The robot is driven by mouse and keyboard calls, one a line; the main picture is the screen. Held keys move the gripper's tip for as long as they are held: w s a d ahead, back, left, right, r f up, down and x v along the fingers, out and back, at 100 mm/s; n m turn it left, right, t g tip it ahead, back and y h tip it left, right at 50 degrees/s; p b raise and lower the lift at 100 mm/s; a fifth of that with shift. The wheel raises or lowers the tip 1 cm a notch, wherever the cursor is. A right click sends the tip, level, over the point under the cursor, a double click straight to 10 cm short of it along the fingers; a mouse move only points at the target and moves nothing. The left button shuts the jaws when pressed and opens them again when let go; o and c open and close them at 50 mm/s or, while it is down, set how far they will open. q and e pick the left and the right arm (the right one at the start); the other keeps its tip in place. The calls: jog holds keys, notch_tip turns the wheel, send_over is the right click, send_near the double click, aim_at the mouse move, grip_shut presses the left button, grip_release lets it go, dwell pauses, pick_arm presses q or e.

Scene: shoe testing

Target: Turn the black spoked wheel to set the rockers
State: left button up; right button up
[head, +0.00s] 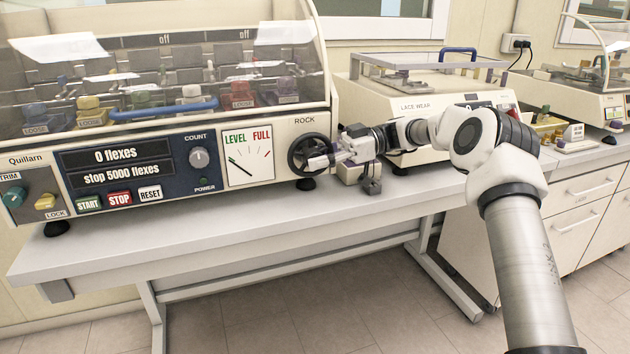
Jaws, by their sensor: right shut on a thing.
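The black spoked wheel (300,147) is on the right end of the flexing machine's front (287,122), under the word ROCK. My right gripper (322,161) reaches in from the right and is shut on the wheel at its right lower side; the fingers hide part of the rim and spokes. Left of the wheel, a white dial (249,155) marked LEVEL and FULL has its needle pointing up and left, on the LEVEL side. Behind the clear cover (170,75), the rockers are hard to make out. My left gripper is not in view.
The dark panel (130,155) reads 0 flexes and stop 5000 flexes, with START, STOP and RESET buttons. A blue handle (163,110) crosses the cover. A LACE WEAR machine (400,110) stands right of the wheel, and a small grey-beige block (350,173) sits below my gripper. The bench's front strip (200,230) is clear.

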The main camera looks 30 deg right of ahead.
aim_at(320, 152)
jog(key=shift+s+f+y+b, duration=0.15)
jog(key=shift+f+y+b, duration=0.35)
jog(key=shift+b, duration=0.35)
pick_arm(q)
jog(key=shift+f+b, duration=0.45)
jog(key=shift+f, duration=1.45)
pick_arm(e)
jog(key=shift+r+y, duration=0.25)
jog(key=shift+y, duration=0.05)
jog(key=o, duration=0.7)
jog(key=shift+o, duration=1.4)
jog(key=shift+s+r, duration=0.1)
jog(key=shift+r, duration=0.05)
jog(key=shift+s+d+r, duration=0.15)
jog(key=shift+s, duration=0.05)
jog(key=shift+w+r, duration=0.2)
jog(key=shift+r, duration=0.15)
notch_tip(320, 152, up, 9)
jog(key=shift+s+r, duration=0.15)
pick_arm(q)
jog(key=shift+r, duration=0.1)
